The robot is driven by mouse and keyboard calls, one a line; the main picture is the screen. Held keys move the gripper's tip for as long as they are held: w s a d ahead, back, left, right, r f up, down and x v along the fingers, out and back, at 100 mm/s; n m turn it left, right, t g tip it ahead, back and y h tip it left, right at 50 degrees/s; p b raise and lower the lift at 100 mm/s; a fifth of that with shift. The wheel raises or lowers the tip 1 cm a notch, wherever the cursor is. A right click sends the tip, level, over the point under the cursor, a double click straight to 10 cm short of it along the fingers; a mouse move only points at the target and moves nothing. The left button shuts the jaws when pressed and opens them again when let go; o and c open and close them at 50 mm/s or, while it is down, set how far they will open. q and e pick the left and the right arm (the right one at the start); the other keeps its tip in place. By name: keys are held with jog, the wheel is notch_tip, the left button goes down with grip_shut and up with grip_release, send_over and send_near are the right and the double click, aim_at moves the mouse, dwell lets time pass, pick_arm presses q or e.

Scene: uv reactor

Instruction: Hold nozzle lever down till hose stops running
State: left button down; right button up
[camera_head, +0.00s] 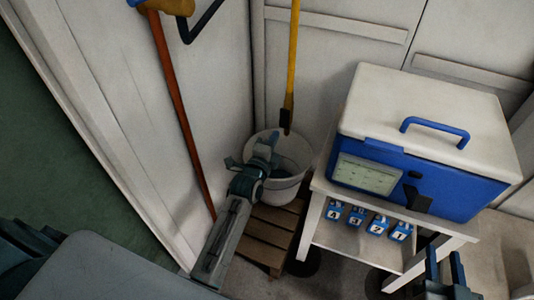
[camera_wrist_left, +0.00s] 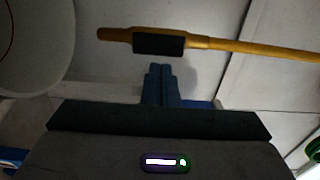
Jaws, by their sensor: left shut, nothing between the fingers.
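A yellow hose or pole (camera_head: 291,65) with a dark lower end hangs down over the white bucket (camera_head: 296,184). In the left wrist view, the yellow piece (camera_wrist_left: 250,48) lies across the top, with a black sleeve (camera_wrist_left: 158,44) near its left end. I cannot make out a separate nozzle lever or any running water. My left gripper (camera_head: 270,140) is over the bucket, just left of and below the hose's dark end. Its fingers (camera_wrist_left: 160,75) are shut and empty, just short of the black sleeve in the wrist view. My right gripper (camera_head: 445,268) is open at the lower right.
The bucket stands on a wooden pallet (camera_head: 263,238). To the right, a white and blue box (camera_head: 430,120) with a handle stands on a white table (camera_head: 320,205). Several numbered blue items (camera_head: 378,225) sit below it. A red-orange pole (camera_head: 175,95) leans at the left wall.

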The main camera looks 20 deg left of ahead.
pick_arm(q)
jog(key=s, duration=0.5)
jog(key=shift+s+a+f, duration=0.1)
jog(key=shift+s, duration=0.25)
pick_arm(e)
jog(key=shift+s+f, duration=0.1)
jog(key=shift+f, duration=0.35)
